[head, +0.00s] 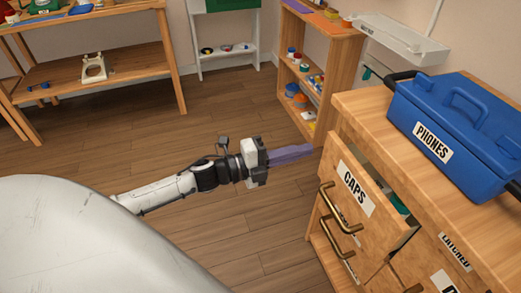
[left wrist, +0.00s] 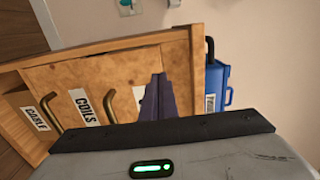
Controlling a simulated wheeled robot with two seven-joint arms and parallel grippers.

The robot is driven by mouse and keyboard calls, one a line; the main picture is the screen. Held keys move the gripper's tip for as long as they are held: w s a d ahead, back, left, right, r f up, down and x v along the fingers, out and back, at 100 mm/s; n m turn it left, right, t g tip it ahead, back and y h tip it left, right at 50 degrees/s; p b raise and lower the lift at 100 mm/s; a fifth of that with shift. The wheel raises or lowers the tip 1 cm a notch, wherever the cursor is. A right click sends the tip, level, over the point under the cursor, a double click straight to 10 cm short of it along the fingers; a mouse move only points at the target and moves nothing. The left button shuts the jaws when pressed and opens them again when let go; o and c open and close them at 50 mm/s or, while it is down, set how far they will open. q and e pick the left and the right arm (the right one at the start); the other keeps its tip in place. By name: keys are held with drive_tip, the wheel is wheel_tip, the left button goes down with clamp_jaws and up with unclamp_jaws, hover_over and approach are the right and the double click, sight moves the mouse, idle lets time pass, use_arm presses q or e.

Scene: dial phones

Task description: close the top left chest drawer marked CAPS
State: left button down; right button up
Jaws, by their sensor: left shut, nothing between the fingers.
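The wooden chest (head: 480,225) stands at the right in the head view. Its top left drawer front (head: 373,217) bears the label CAPS (head: 355,190) and a brass handle (head: 342,208). That drawer stands partly open, with a gap behind its front and something green inside. My left gripper (head: 310,149) has its purple fingers shut and empty, to the left of the drawer front and apparently clear of it. In the left wrist view, the shut fingers (left wrist: 157,95) point at the chest front and partly hide a label there. My right gripper is not in view.
A blue PHONES toolbox (head: 460,130) sits on the chest top. Below CAPS is another handled drawer. The COILS label (left wrist: 85,107) shows in the left wrist view. A wooden shelf (head: 320,70) stands behind. The floor (head: 235,110) between the furniture is clear.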

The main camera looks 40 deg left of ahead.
sight(334, 207)
use_arm(q)
drive_tip(key=v, duration=0.6)
drive_tip(key=shift+s+a+p, duration=0.3)
drive_tip(key=c, duration=2.3)
unclamp_jaws()
drive_tip(key=shift+s+f, duration=0.15)
drive_tip(key=shift+s, duration=0.1)
drive_tip(key=o, duration=0.6)
drive_tip(key=s+d+f, duration=0.1)
drive_tip(key=d+f, duration=0.2)
drive_tip(key=s+d+f+g, duration=0.1)
drive_tip(key=d+f, duration=0.2)
drive_tip(key=d, duration=0.1)
drive_tip(key=s+d+f+g+y, duration=0.1)
drive_tip(key=d+f, duration=0.2)
drive_tip(key=d, duration=0.1)
drive_tip(key=shift+s+f, duration=0.25)
drive_tip(key=shift+s, duration=0.15)
drive_tip(key=shift+c, duration=0.2)
drive_tip(key=b+x, duration=0.1)
drive_tip(key=x, duration=0.8)
drive_tip(key=shift+f+b, duration=0.15)
drive_tip(key=shift+b, duration=0.25)
drive_tip(key=shift+w+d+f, duration=0.1)
drive_tip(key=shift+w+d, duration=0.2)
drive_tip(key=shift+w, duration=0.05)
clamp_jaws()
